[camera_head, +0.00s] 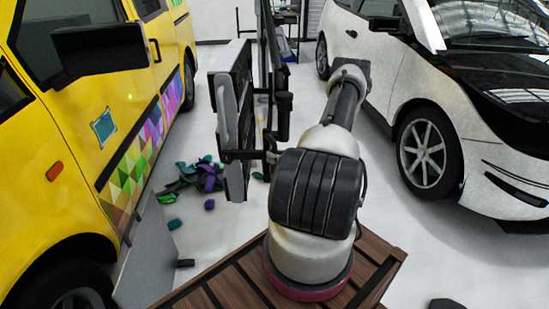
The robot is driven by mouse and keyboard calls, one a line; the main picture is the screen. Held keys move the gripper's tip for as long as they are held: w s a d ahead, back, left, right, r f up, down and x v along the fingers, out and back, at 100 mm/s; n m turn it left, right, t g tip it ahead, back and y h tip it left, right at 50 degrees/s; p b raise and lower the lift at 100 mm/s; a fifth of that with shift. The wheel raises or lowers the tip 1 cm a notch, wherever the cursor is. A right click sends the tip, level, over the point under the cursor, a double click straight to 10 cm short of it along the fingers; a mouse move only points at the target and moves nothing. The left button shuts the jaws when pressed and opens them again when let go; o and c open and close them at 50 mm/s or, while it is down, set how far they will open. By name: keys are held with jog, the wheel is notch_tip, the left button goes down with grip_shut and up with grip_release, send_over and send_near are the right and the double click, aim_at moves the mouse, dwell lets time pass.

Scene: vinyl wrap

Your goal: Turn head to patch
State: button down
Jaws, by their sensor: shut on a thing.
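My arm rises from the wooden platform in the middle and reaches away from the camera, to the right of the van. I cannot make out my gripper or its fingers, nor anything held in it. The patch is unobstructed in the head view.
A dark upright stand (283,105) with a grey panel (235,120) rises left of my arm. Coloured scraps (205,178) lie on the floor beside the van. A grey board (147,255) leans near its front wheel. A white and black car (440,100) stands at right.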

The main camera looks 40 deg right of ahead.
jog(key=s+d+n+y, duration=0.1)
jog(key=s+d+y, duration=0.1)
jog(key=s+d, duration=0.8)
jog(key=d, duration=0.5)
jog(key=shift+s+n+g, duration=0.3)
jog(key=shift+s+g, duration=0.05)
jog(key=shift+g, duration=0.05)
jog(key=shift+d, duration=0.1)
jog(key=c, duration=1.3)
grip_release()
jog(key=v, duration=1.2)
